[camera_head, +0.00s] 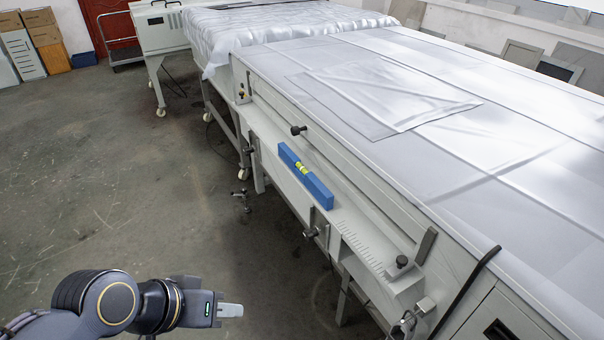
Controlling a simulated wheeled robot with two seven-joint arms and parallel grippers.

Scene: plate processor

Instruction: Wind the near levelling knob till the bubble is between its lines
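A blue spirit level (318,190) lies along the white side rail (350,222) of the long machine, with a yellow-green vial (301,168) in its middle. The bubble and its lines are too small to read. Several dark knobs sit along this side: one below the rail (310,233), one on the near end block (402,261), and one farther up (298,130). I cannot tell which is the near levelling knob. My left gripper (230,310) is low at the left, over the floor, apart from the machine and touching nothing. Its fingers are seen edge-on. My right gripper is out of view.
The machine's long top (450,160) is covered with pale sheeting and fills the right side. The grey floor (120,190) at left is clear. Boxes (42,28) and a trolley (124,52) stand far back.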

